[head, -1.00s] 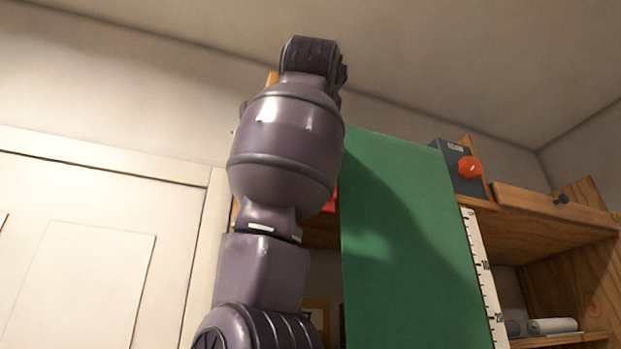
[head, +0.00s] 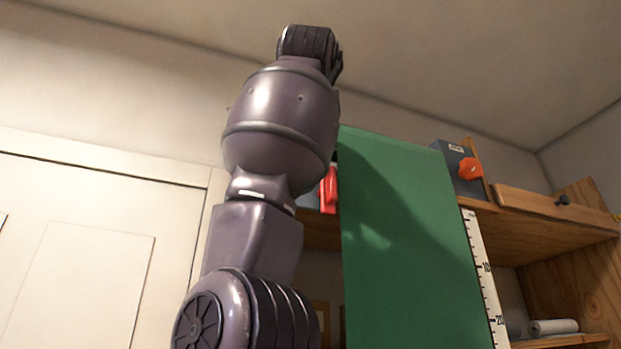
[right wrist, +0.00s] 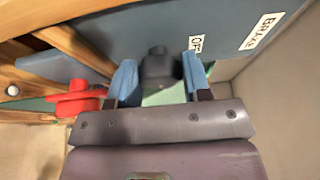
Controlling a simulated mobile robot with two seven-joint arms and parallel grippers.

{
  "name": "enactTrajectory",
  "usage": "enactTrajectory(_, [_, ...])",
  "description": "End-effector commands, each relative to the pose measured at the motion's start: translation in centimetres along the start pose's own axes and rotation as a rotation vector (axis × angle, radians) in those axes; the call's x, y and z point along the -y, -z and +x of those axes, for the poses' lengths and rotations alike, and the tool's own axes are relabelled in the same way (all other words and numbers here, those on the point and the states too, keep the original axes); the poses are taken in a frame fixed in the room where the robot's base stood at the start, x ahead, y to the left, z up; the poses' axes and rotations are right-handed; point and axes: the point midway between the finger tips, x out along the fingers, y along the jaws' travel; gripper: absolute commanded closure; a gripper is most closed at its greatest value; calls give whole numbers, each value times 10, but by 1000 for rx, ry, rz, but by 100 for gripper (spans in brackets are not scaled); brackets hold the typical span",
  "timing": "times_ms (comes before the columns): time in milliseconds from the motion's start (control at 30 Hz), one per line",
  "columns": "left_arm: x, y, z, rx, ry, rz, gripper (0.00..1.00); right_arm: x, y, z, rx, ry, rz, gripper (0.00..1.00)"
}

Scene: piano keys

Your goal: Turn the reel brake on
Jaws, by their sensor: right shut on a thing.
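In the right wrist view, a blue-grey panel (right wrist: 150,25) carries a white label reading "BRAKE" (right wrist: 262,30) and a smaller one that seems to read "OFF" (right wrist: 196,44). A dark knob (right wrist: 158,66) sticks out of this panel. My right gripper (right wrist: 157,78) has its two blue fingers on either side of the knob and is shut on it. In the head view my arm rises in front of the shelf, and its gripper cannot be made out there. My left gripper is not in view.
A red handle (right wrist: 75,100) is left of my gripper; a red part (head: 328,190) also shows beside my arm in the head view. A green board (head: 400,240), a ruler (head: 484,270) and a grey box with an orange-red knob (head: 470,169) stand to the right.

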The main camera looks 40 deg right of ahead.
Motion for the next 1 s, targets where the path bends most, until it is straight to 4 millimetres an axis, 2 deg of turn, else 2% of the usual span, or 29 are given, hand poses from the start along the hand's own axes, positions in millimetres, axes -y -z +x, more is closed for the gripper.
enactTrajectory(233, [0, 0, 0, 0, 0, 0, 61, 0, 0, 0, 0, -1, 2, 79])
enactTrajectory(267, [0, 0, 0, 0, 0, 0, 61, 0, 0, 0, 0, -1, 2, 51])
enactTrajectory(400, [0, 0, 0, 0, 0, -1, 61, 0, 0, 0, 0, -1, 1, 31])
enactTrajectory(767, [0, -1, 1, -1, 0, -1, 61, 0, 0, -5, 1, 1, 1, 31])
enactTrajectory(1000, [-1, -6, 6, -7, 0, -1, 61, -1, 0, -40, 1, 4, 1, 31])
